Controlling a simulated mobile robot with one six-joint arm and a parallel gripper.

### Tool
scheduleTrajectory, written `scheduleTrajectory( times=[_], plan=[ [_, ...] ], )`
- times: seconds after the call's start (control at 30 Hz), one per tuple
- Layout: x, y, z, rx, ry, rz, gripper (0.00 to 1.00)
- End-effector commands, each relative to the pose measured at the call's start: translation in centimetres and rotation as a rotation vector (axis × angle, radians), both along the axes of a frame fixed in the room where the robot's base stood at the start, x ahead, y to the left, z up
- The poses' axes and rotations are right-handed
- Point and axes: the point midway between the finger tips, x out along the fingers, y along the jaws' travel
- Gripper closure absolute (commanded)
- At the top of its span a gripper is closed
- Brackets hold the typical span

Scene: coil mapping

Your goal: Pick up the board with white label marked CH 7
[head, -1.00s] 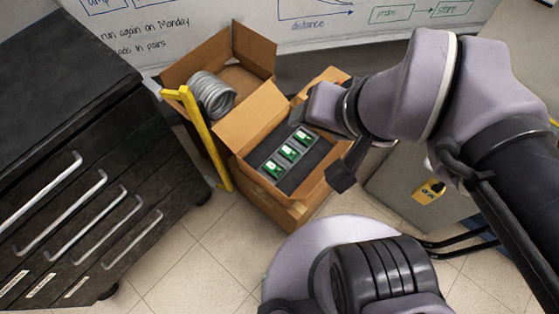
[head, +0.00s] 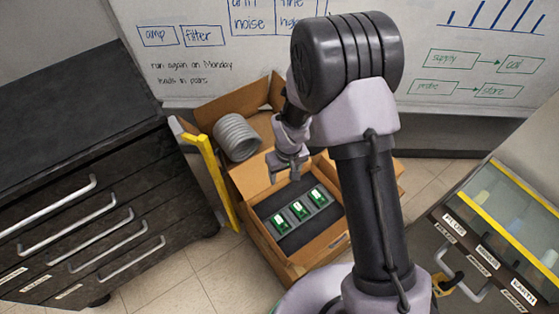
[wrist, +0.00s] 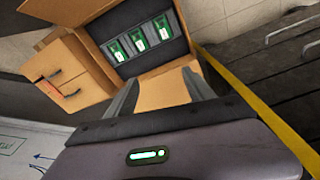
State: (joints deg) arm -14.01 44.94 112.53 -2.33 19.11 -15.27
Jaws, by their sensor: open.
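Three green boards, each with a white label, sit in a row in dark foam inside an open cardboard box (head: 311,250). They are the left board (head: 279,221), the middle board (head: 299,209) and the right board (head: 318,196). They also show in the wrist view, as the left board (wrist: 116,51), the middle board (wrist: 138,40) and the right board (wrist: 162,27). The label markings are too small to read, so I cannot tell which is CH 7. My gripper (head: 286,174) is open and empty, above the box's back left edge. Its two fingers (wrist: 160,82) show below the boards in the wrist view.
A second box holds a grey coiled hose (head: 237,137) behind the left side. A black drawer cabinet (head: 85,180) is at left, a glass-topped drawer unit (head: 500,235) at right, a whiteboard behind.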

Motion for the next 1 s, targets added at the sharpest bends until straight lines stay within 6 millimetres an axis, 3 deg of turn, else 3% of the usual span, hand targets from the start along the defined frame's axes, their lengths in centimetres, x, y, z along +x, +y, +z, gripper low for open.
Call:
scheduleTrajectory(
  times=[0.03,0.1,0.2,0.37,0.63,1.0],
  plan=[
    [-0.8,0.5,-3.7,-0.016,0.034,0.051,0.38],
    [-1.8,1.0,-8.1,-0.031,0.059,0.120,0.38],
    [-3.3,1.3,-12.2,-0.043,0.084,0.184,0.38],
    [-4.0,1.4,-15.8,-0.047,0.096,0.211,0.38],
    [-4.0,1.3,-23.9,-0.047,0.096,0.210,0.38],
    [-3.6,1.3,-28.8,-0.047,0.095,0.208,0.38]
  ],
)
